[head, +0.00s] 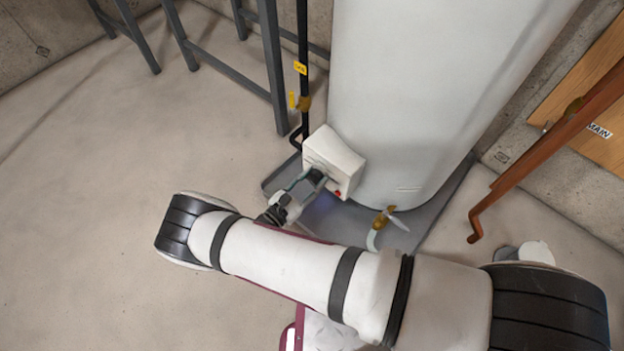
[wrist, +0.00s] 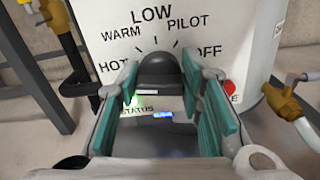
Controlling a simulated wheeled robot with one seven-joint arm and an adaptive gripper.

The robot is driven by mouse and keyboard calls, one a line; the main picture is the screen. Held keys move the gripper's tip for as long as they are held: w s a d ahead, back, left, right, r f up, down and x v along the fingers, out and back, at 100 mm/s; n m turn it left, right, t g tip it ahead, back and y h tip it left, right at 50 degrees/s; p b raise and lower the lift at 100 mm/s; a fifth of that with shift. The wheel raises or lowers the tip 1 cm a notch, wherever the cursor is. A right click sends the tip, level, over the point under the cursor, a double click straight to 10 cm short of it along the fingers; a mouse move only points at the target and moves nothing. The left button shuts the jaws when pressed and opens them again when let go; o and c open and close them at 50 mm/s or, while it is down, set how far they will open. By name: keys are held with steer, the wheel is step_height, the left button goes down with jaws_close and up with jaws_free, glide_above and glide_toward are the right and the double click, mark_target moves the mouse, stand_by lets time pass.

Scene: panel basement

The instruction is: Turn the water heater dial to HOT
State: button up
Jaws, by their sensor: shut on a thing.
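The water heater's white control box (head: 335,158) is low on the front of the tank in the head view. In the wrist view its panel (wrist: 215,22) reads HOT, WARM, LOW, PILOT and OFF around the dark dial (wrist: 160,68). HOT is at the left and OFF at the right. I cannot tell which mark the dial points at. My gripper (wrist: 161,78) is shut on the dial, with a teal finger pad at each side. In the head view my gripper (head: 312,180) reaches the box's front; the dial is hidden there.
A red button (wrist: 230,87) is right of the dial, and a status label (wrist: 137,110) is below it. A brass drain valve (head: 383,217) is near the box. A gas pipe (head: 303,60) with a yellow valve stands left of the tank. The floor (head: 90,230) at left is clear.

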steer(key=o, duration=1.1)
steer(key=shift+o, duration=0.2)
steer(key=shift+a, duration=0.1)
steer(key=v, duration=1.2)
